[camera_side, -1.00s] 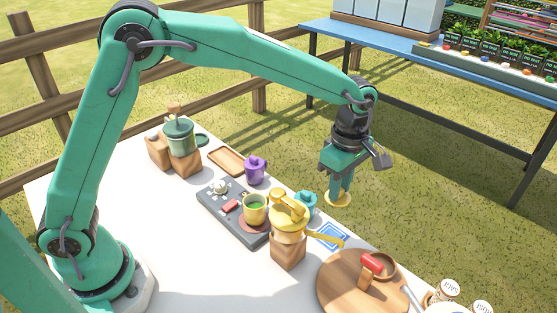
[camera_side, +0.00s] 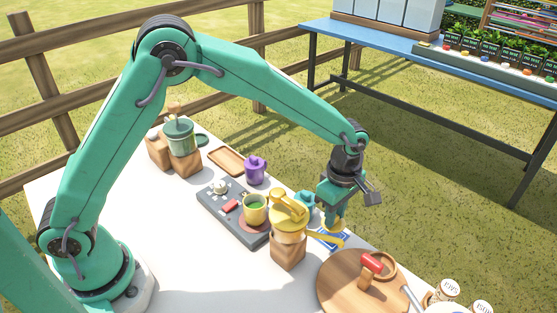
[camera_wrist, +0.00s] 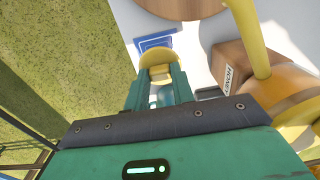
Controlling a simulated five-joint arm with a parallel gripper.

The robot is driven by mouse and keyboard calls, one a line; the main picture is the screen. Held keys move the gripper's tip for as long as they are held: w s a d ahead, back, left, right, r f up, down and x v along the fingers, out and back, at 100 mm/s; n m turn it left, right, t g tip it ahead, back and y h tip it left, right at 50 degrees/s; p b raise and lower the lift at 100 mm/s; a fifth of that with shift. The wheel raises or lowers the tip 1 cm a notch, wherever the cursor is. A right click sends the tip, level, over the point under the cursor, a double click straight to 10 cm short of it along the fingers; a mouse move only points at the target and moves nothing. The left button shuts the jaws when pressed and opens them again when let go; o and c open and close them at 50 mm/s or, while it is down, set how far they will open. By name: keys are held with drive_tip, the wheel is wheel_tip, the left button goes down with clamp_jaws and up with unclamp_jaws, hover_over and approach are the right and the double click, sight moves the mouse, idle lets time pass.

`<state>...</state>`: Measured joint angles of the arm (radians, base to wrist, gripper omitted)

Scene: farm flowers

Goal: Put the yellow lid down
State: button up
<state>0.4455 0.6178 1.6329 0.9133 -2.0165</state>
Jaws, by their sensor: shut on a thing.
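My gripper (camera_side: 334,216) is shut on the yellow lid (camera_side: 337,228), just above the blue-and-white card (camera_side: 325,240) near the table's far edge. I cannot tell whether the lid touches it. In the wrist view the lid (camera_wrist: 156,57) sits between the fingertips of my gripper (camera_wrist: 158,78). Part of the blue card (camera_wrist: 150,42) shows beyond it. A yellow cup with green contents (camera_side: 255,209) stands open on the grey tray (camera_side: 222,212).
A yellow pot (camera_side: 289,226) on a wooden block (camera_side: 288,252) stands close left of my gripper, its handle pointing toward the card. A teal pot (camera_side: 304,203) is just behind. A round wooden board (camera_side: 340,285) lies to the front right. Grass drops away beyond the table edge.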

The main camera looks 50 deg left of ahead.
sight(337, 219)
drive_tip(key=shift+f, duration=1.9)
drive_tip(key=o, duration=1)
drive_tip(key=shift+f, duration=0.1)
drive_tip(key=shift+c, duration=0.2)
drive_tip(key=r, duration=1.2)
drive_tip(key=shift+d+r, duration=0.15)
drive_tip(key=shift+d, duration=0.15)
